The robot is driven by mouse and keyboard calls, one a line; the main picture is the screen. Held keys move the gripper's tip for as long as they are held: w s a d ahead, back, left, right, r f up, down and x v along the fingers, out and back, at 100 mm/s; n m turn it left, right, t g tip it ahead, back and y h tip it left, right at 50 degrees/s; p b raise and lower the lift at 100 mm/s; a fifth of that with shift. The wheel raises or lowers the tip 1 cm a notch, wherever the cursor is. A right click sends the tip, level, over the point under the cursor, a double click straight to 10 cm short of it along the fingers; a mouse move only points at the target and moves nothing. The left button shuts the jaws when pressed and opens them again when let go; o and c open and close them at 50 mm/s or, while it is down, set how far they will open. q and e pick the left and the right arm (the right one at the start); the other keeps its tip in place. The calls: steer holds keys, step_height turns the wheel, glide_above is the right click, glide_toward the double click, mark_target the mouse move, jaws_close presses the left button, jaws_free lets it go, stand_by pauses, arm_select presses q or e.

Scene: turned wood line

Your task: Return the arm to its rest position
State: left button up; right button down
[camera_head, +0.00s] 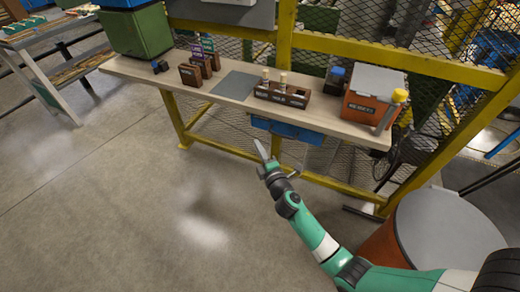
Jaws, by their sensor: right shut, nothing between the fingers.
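My right arm, green with white and black sections, comes in from the lower right. Its gripper (261,150) is shut and empty, held out over the floor in front of the workbench (150,79). It shows against the floor just below the bench's front edge, apart from the things on top. My left gripper is not in view.
The bench carries a dark wooden block (297,97) with light pegs, brown holders (190,75), a grey mat (235,86) and an orange box (370,108). A blue drawer (288,130) hangs below. Yellow posts and mesh stand behind. An orange drum (384,244) stands right. Floor at left is clear.

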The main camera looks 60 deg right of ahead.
steer(key=v, duration=0.2)
steer(key=shift+s+a, duration=0.2)
steer(key=shift+a, duration=0.05)
